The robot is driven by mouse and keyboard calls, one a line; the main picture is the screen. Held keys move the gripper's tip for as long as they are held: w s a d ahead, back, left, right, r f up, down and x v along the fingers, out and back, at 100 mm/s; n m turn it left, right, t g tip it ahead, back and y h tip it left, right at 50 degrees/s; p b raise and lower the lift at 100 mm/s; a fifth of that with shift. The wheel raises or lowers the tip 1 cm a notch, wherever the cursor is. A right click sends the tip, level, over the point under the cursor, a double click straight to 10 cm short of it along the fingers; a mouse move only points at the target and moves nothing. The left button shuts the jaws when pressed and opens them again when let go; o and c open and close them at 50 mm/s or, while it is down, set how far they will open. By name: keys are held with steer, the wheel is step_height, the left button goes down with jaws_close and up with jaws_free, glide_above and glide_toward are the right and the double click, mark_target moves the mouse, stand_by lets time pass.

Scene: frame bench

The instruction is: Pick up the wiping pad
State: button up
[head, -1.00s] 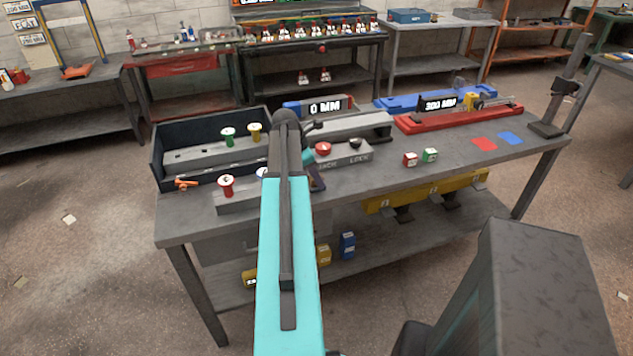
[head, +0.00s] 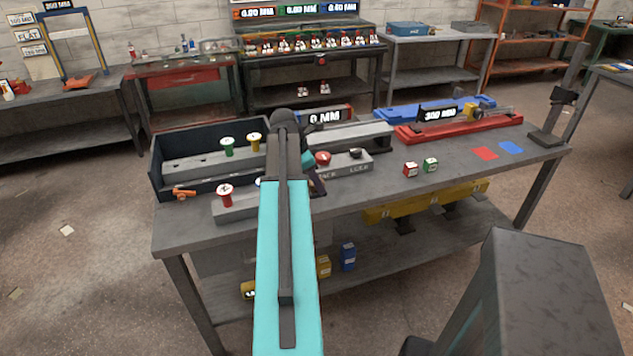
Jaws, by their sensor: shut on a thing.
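My gripper (head: 317,186) shows only as a dark sliver past the right side of my arm, low over the front middle of the bench. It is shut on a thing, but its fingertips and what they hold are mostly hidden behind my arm. A small teal patch shows just above the gripper; I cannot tell whether it is the wiping pad or part of my arm. I cannot make out the wiping pad for certain anywhere else on the bench (head: 400,190).
A dark tray (head: 203,140) and spool-topped pegs, one with a red spool (head: 225,195), stand left of my arm. A grey block with knobs (head: 345,163) is close on the right. Red and green cubes (head: 431,165), flat red and blue squares (head: 510,148) and a red fixture (head: 460,128) lie further right.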

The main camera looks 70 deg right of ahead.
steer(key=s+a+r+b, duration=0.1)
steer(key=s+a, duration=0.4)
steer(key=a, duration=0.7)
steer(key=shift+s+a+r+b, duration=0.15)
steer(key=shift+s+b, duration=0.25)
steer(key=shift+b, duration=0.25)
